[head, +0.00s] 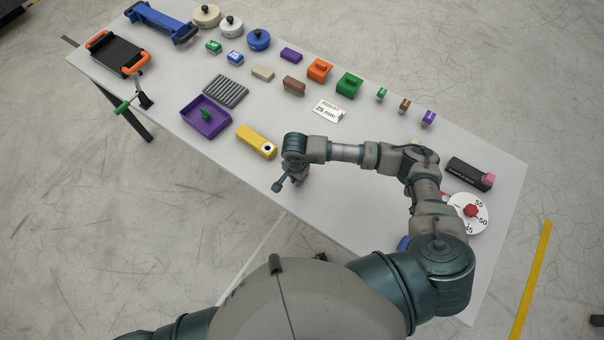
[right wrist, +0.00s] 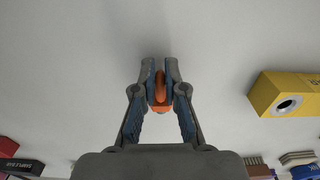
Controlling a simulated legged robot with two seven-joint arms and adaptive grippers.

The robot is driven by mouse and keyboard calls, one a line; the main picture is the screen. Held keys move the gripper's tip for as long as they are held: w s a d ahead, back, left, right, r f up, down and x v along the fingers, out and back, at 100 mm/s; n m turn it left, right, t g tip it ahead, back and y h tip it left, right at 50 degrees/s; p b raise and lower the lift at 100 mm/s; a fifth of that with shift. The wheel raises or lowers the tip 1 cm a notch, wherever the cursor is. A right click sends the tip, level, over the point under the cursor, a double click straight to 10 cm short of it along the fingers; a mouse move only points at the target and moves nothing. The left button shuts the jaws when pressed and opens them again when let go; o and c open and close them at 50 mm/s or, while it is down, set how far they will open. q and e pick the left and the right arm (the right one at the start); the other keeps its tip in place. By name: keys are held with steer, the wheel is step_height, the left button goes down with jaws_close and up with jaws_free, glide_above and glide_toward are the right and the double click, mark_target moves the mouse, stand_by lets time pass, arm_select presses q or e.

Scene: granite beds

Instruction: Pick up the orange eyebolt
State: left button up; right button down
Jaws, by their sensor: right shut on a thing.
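The orange eyebolt (right wrist: 160,90) shows in the right wrist view, upright between the fingertips of my right gripper (right wrist: 160,80). Both fingers are closed on its sides. In the head view my right gripper (head: 291,180) points down over the white table (head: 340,205), right of the yellow block. The eyebolt is mostly hidden there behind the wrist. I cannot tell whether it touches the table. My left gripper is not in view.
A yellow block with a round hole (head: 256,141) stands close to the gripper. A purple tray (head: 205,117) lies farther left. A white dial with a red knob (head: 468,213) and a black block (head: 469,174) are at the right. The table's front middle is clear.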

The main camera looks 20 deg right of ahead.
steer(key=shift+r, duration=0.5)
steer(key=shift+r+p, duration=0.65)
steer(key=shift+r, duration=0.3)
step_height(320, 180, up, 5)
steer(key=shift+f+p, duration=0.1)
steer(key=shift+p, duration=0.95)
